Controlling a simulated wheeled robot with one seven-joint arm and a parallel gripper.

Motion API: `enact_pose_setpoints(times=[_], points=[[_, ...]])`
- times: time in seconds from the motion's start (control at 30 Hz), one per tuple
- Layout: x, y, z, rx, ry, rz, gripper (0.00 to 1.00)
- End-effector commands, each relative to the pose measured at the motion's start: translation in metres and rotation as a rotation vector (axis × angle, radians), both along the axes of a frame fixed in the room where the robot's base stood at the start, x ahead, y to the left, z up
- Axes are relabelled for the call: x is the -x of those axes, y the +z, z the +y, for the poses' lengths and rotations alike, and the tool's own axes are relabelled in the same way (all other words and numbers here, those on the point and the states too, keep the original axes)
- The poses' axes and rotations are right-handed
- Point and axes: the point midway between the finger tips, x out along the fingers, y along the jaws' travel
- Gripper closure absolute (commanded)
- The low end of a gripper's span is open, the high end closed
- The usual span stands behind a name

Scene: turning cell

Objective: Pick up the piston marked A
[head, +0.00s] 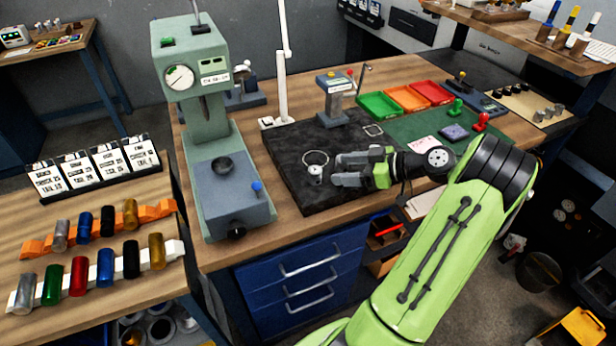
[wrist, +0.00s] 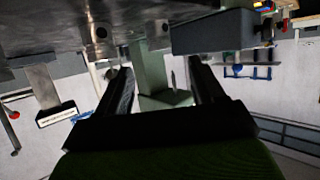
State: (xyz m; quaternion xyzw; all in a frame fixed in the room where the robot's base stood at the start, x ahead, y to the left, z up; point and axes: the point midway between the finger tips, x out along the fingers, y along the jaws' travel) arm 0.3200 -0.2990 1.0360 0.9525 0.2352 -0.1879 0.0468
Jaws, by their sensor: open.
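A small grey metal cylinder (head: 315,175), which looks like a piston, stands on the black mat (head: 290,145) beside a white ring outline. I cannot read any letter on it. My gripper (head: 338,169) is open and empty, low over the mat, with its fingers pointing left toward this cylinder. The fingertips are a little to the right of it. In the wrist view, both fingers of my gripper (wrist: 162,72) are apart with nothing held between them. I cannot make out the piston clearly in the wrist view.
A green press (head: 205,130) stands left of the mat. A labelled grey stand (head: 335,100) is behind it. Green, orange and red trays (head: 380,106) lie at the back. Several small cylinders (head: 540,115) stand on a tan mat at right. Coloured cylinders (head: 105,265) fill racks at left.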

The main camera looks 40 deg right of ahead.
Motion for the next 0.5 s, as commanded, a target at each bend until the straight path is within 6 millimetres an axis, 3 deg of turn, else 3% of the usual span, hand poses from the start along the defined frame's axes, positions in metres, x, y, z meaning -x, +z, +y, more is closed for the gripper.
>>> enact_pose_setpoints(times=[0.1, 0.5], points=[[-0.021, -0.011, 0.012, -0.001, 0.004, 0.002, 0.32], [-0.069, -0.035, 0.037, -0.001, 0.004, 0.002, 0.32]])
